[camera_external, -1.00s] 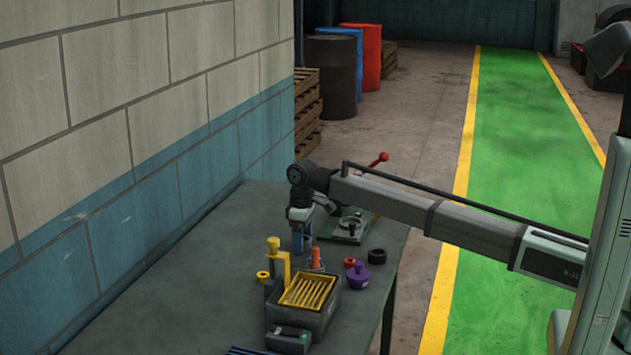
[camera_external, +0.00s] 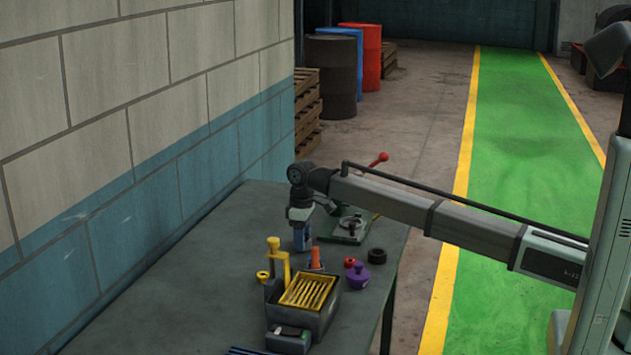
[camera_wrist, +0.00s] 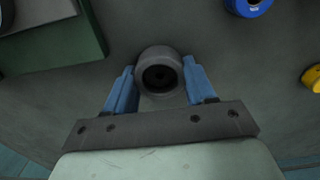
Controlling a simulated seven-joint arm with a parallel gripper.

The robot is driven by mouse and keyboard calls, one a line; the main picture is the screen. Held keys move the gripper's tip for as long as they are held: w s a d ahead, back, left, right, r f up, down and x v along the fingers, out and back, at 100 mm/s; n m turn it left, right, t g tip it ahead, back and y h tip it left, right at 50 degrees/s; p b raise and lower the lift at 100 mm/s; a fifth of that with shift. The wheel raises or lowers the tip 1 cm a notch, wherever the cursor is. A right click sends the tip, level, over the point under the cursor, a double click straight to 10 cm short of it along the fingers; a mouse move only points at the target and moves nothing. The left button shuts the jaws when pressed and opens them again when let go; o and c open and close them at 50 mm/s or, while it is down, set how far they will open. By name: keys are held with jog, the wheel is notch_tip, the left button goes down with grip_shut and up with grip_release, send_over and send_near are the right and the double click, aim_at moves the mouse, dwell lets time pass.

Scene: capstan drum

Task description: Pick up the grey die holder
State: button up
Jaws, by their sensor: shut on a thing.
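The grey die holder (camera_wrist: 160,77) is a short round cylinder with a dark bore, seen in the wrist view between my gripper's blue fingers. My gripper (camera_wrist: 158,85) is shut on it, with one finger against each side. In the external view my gripper (camera_external: 302,240) points down over the far part of the workbench, and the die holder cannot be made out there. The wrist view does not show whether the holder is clear of the bench.
A green-based press (camera_external: 345,229) with a red-knobbed lever stands close behind my gripper. In front are an orange piece (camera_external: 315,258), a yellow clamp (camera_external: 277,258) and a grey bin (camera_external: 322,318) of yellow rods. A black ring (camera_external: 377,256) and purple knob (camera_external: 357,278) lie to the right.

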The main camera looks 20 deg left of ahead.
jog(key=shift+r, duration=0.15)
notch_tip(320, 180, up, 10)
dwell(0.5)
